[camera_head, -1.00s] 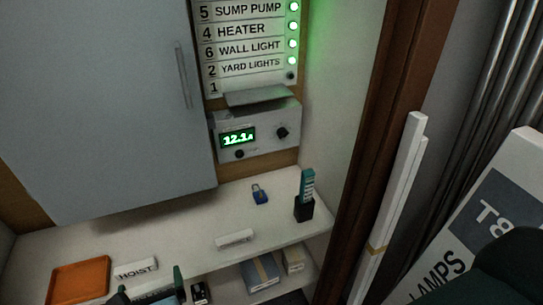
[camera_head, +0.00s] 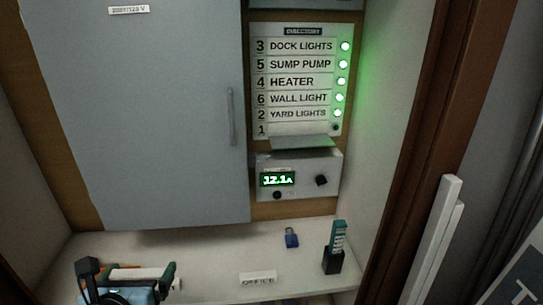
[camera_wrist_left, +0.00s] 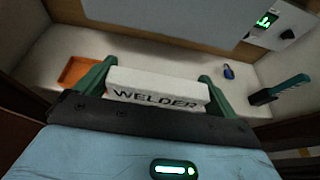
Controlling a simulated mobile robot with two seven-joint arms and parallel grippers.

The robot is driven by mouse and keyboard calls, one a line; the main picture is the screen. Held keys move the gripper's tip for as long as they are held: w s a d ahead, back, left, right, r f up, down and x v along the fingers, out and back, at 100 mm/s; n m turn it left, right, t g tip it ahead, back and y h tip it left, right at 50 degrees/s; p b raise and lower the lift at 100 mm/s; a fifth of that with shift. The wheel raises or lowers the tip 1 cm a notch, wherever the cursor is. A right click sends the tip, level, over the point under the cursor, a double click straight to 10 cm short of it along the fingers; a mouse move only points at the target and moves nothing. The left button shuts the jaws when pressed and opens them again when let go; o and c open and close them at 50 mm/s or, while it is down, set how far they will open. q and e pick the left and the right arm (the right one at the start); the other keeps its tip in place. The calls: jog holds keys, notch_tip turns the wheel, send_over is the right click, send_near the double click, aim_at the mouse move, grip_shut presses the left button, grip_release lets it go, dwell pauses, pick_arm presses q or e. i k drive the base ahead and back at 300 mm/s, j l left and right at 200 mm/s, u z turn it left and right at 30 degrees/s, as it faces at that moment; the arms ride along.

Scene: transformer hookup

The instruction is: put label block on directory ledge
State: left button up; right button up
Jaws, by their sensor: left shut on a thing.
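My left gripper (camera_head: 128,277) is at the lower left of the head view, over the shelf. Its green fingers are shut on a white label block (camera_wrist_left: 158,88) marked WELDER, gripped by its two ends; the block also shows edge-on in the head view (camera_head: 146,273). The directory (camera_head: 300,82) is on the back wall, with lettered rows and green lamps; the row numbered 1 is blank and its lamp is dark. The grey directory ledge (camera_head: 300,142) juts out under that row, up and right of my gripper, well apart from the block. My right gripper is not in view.
A grey cabinet door (camera_head: 150,120) stands left of the directory. A meter box (camera_head: 297,178) reading 12.1 sits under the ledge. On the shelf are an OFFICE block (camera_head: 258,279), a blue padlock (camera_head: 291,238), a dark holder with a teal tool (camera_head: 334,250) and an orange tray (camera_wrist_left: 78,72).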

aim_at(301, 141)
jog(key=z, duration=1.6)
jog(key=i+j, duration=0.1)
jog(key=j, duration=0.25)
jog(key=i+j, duration=0.15)
jog(key=j, duration=0.15)
